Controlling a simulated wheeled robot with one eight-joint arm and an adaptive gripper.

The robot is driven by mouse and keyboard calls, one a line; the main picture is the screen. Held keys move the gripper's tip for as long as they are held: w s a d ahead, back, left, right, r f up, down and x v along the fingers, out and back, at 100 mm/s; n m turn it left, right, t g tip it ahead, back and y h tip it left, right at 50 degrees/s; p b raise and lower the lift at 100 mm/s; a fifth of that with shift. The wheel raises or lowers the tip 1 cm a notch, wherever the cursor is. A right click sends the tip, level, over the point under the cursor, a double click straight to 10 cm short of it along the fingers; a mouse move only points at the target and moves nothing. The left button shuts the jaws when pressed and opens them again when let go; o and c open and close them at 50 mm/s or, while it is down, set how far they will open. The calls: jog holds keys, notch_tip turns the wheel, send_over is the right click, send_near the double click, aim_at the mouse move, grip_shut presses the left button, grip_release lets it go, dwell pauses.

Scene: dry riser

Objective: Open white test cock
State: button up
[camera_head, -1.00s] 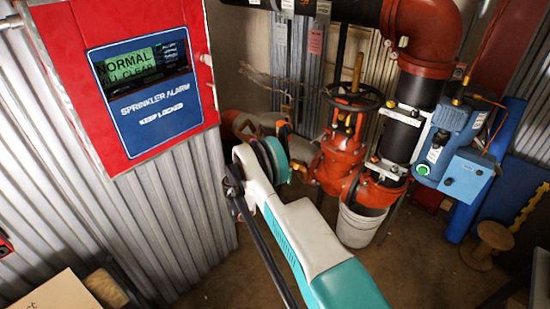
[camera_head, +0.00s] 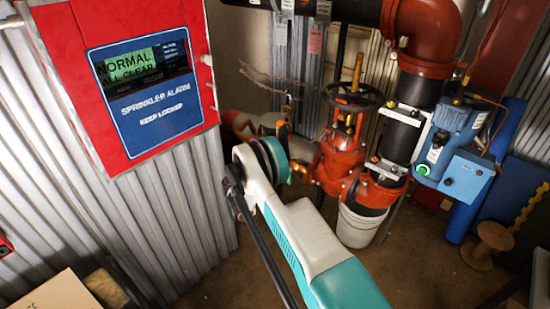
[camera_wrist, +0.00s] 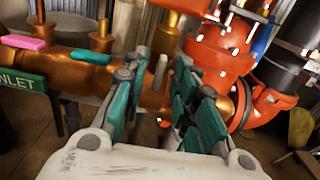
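In the wrist view, my gripper (camera_wrist: 160,66) is open, its two teal-padded fingers apart on either side of a pale, whitish lever (camera_wrist: 160,73). This lever stands up at the brass pipe (camera_wrist: 75,70) and looks like the white test cock's handle. I cannot tell whether either finger touches it. A pink lever (camera_wrist: 24,42) and a teal lever (camera_wrist: 84,41) lie along the same pipe further left. In the head view, my arm and the pipework hide the gripper's fingertips and the white lever.
A red valve with a black handwheel (camera_head: 352,97) stands right of my arm, above a white bucket (camera_head: 358,225). A blue box (camera_head: 455,150) is further right. A red sprinkler alarm panel (camera_head: 150,150) is at left. A green INLET sign (camera_wrist: 22,82) hangs at the pipe's left.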

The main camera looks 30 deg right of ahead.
jog(key=v, duration=0.5)
jog(key=shift+r, duration=0.1)
dwell(0.5)
